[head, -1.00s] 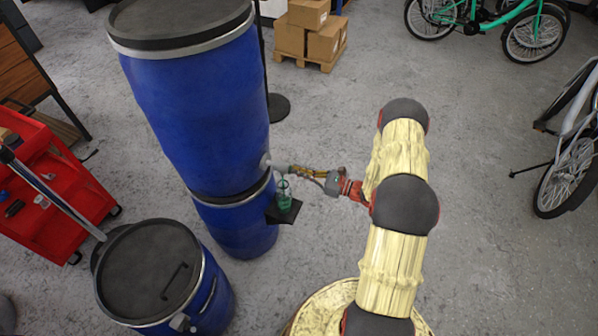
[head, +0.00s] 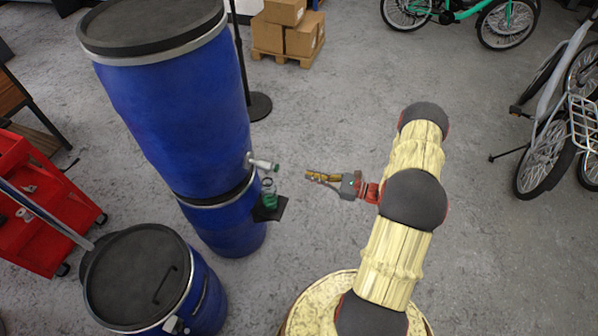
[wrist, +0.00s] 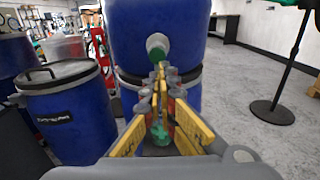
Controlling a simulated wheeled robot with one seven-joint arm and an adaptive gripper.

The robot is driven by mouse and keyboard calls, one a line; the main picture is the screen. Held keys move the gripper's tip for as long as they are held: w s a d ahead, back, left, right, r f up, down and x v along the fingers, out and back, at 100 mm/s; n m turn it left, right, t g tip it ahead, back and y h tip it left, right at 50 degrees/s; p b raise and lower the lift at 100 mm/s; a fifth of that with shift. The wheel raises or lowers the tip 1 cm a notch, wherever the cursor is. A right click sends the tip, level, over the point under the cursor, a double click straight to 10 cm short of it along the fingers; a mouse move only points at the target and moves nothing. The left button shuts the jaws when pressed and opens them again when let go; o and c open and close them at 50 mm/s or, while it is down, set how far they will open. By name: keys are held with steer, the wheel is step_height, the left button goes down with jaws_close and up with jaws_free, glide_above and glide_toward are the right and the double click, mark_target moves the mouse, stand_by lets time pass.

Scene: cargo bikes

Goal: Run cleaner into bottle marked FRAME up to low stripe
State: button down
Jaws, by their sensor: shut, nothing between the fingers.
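A tall blue drum (head: 175,110) has a pale tap (head: 262,164) with a green end on its side; the tap also shows in the wrist view (wrist: 157,44). Below it, a small clear bottle with green in its lower part (head: 269,196) stands on a black shelf (head: 272,213). I cannot read its marking or make out a stripe. My gripper (head: 309,175) is shut and empty, to the right of the tap and bottle and apart from both. In the wrist view my yellow fingers (wrist: 160,70) point at the drum below the tap and largely hide the bottle.
A shorter lidded blue drum (head: 208,295) stands at front left, beside a red cart (head: 45,215). A black stand base (head: 257,106) is behind the tall drum. Boxes on a pallet (head: 285,55) and bikes (head: 545,150) are farther back. Floor right of the shelf is clear.

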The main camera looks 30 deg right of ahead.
steer(key=shift+v, duration=1.05)
